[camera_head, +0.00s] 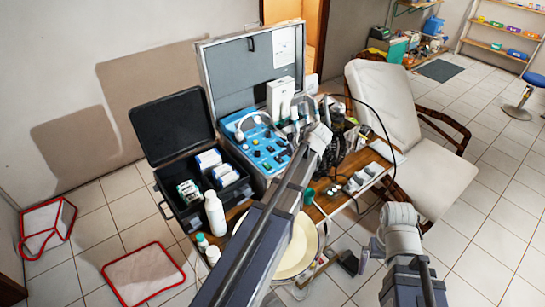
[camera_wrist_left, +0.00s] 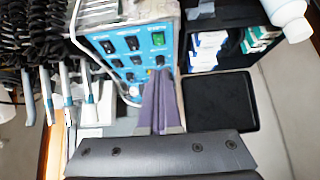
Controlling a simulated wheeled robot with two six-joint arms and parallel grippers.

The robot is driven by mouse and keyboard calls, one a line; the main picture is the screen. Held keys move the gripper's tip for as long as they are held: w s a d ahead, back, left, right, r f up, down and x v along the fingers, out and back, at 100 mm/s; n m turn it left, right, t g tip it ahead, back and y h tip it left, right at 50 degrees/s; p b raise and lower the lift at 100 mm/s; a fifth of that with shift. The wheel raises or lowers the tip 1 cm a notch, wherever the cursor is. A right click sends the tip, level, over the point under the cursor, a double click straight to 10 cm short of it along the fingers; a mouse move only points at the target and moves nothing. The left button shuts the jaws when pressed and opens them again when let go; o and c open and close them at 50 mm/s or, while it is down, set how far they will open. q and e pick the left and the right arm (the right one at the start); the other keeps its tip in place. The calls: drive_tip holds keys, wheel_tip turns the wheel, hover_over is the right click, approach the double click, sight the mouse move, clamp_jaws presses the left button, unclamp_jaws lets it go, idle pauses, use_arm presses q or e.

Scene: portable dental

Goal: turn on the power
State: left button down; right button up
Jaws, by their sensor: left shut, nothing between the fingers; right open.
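The blue control panel (camera_head: 258,147) sits in the open grey metal case (camera_head: 246,75) and carries several switches and knobs. In the left wrist view the panel (camera_wrist_left: 136,62) shows rows of black rocker switches and one green switch (camera_wrist_left: 158,38). My left gripper (camera_wrist_left: 159,76) is shut and empty, its fingertips close to the panel's edge below the green switch; I cannot tell whether they touch. In the head view my left arm reaches over the table beside the panel and its fingertips are hard to make out. My right gripper (camera_head: 372,252) is open and empty, low at the right.
A black case (camera_head: 174,127) with boxes stands left of the panel. White bottles (camera_head: 215,214) stand in front of it. Coiled black hoses and handpieces (camera_wrist_left: 62,88) hang beside the panel. A cream basin (camera_head: 297,250) is below my left arm. A white chair (camera_head: 385,95) stands behind at right.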

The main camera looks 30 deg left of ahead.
use_arm(q)
drive_tip(key=shift+w+a+r, duration=0.25)
drive_tip(key=shift+w+a, duration=0.1)
drive_tip(key=shift+a, duration=0.3)
drive_tip(key=b, duration=0.8)
hover_over(267, 165)
drive_tip(key=d, duration=0.3)
drive_tip(key=f, duration=0.8)
drive_tip(key=shift+s+a, duration=0.1)
drive_tip(key=shift+s, duration=0.3)
wheel_tip(267, 165, down, 3)
drive_tip(key=b, duration=0.3)
drive_tip(key=shift+a, duration=0.1)
drive_tip(key=shift+f+b, duration=0.3)
drive_tip(key=shift+f, duration=0.05)
